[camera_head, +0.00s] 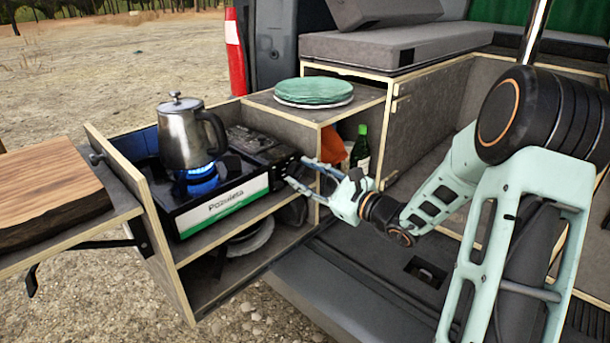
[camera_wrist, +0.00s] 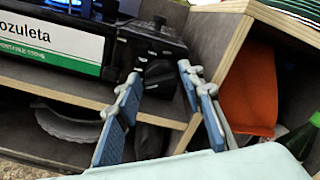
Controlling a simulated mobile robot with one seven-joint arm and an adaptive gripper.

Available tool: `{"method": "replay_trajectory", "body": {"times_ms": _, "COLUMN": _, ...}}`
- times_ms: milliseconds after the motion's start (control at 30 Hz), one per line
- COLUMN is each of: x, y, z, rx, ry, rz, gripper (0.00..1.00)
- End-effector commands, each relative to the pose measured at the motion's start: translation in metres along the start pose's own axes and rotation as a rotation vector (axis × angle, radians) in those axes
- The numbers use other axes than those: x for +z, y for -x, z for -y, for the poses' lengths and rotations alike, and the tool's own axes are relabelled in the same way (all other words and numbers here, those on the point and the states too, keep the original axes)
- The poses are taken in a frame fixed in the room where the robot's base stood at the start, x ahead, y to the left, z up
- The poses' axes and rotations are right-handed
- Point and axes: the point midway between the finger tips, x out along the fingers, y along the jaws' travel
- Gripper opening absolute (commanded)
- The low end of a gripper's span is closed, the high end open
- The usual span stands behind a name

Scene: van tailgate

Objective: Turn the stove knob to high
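The camp stove (camera_head: 222,205) sits on the pull-out shelf with a metal kettle (camera_head: 187,135) on its burner, and a blue flame (camera_head: 200,180) shows under the kettle. In the wrist view, the dark stove knob (camera_wrist: 158,73) is on the stove's front right end. My gripper (camera_head: 300,172) is at this end of the stove. Its two blue-padded fingers also show in the wrist view (camera_wrist: 160,76), spread apart, with the knob between the tips. I cannot tell whether either finger touches it. In the head view the knob is hard to make out behind the fingers.
Green plates (camera_head: 313,91) lie on the cabinet top right of the stove. An orange item (camera_head: 333,146) and a green bottle (camera_head: 360,147) stand in the compartment below. A wooden board (camera_head: 45,190) is at left. A lower shelf holds dark dishes (camera_wrist: 70,123).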

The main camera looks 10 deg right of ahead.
Motion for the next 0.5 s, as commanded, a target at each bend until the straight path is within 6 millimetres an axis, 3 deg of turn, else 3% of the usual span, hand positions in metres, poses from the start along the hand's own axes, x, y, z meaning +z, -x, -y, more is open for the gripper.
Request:
{"method": "replay_trajectory", "body": {"times_ms": 33, "x": -0.0001, "y": 0.0001, "z": -0.0001, "rx": 0.000, "ry": 0.000, "rz": 0.000, "gripper": 0.28}}
{"method": "replay_trajectory", "body": {"times_ms": 267, "x": -0.0002, "y": 0.0003, "z": -0.0001, "rx": 0.000, "ry": 0.000, "rz": 0.000, "gripper": 0.04}}
{"method": "replay_trajectory", "body": {"times_ms": 500, "x": 0.0033, "y": 0.0002, "z": 0.0025, "rx": 0.001, "ry": -0.093, "rz": -0.002, "gripper": 0.04}}
